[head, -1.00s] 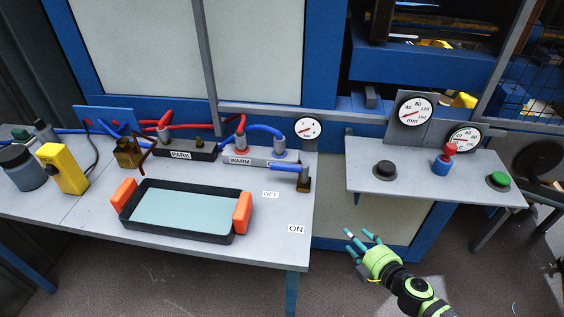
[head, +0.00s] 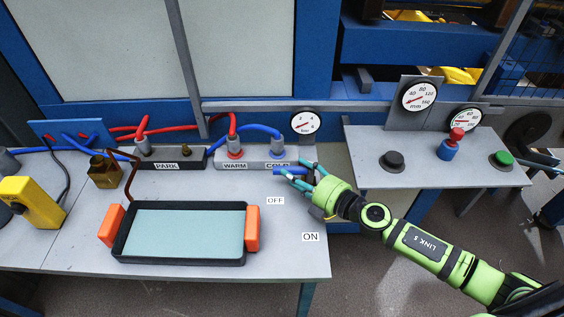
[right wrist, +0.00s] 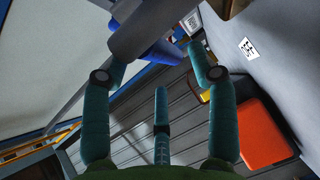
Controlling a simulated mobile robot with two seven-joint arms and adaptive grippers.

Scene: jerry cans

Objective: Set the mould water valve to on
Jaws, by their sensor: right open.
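The valve's blue lever (head: 289,171) is at the right end of the bench, just above the OFF label (head: 275,201). It points left; the ON label (head: 310,237) is lower and to the right. My right gripper (head: 300,176) is open, with its teal fingers around or beside the lever in the head view. It hides most of the valve body. In the right wrist view a blue part (right wrist: 165,52) shows beyond the spread fingers; contact cannot be told. My left gripper is not in view.
A black tray with orange handles (head: 120,235) lies to the left. The WARM and COLD manifold (head: 250,153) with hoses and a pressure gauge (head: 304,122) stands behind the valve. A grey shelf with push buttons (head: 440,178) is to the right.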

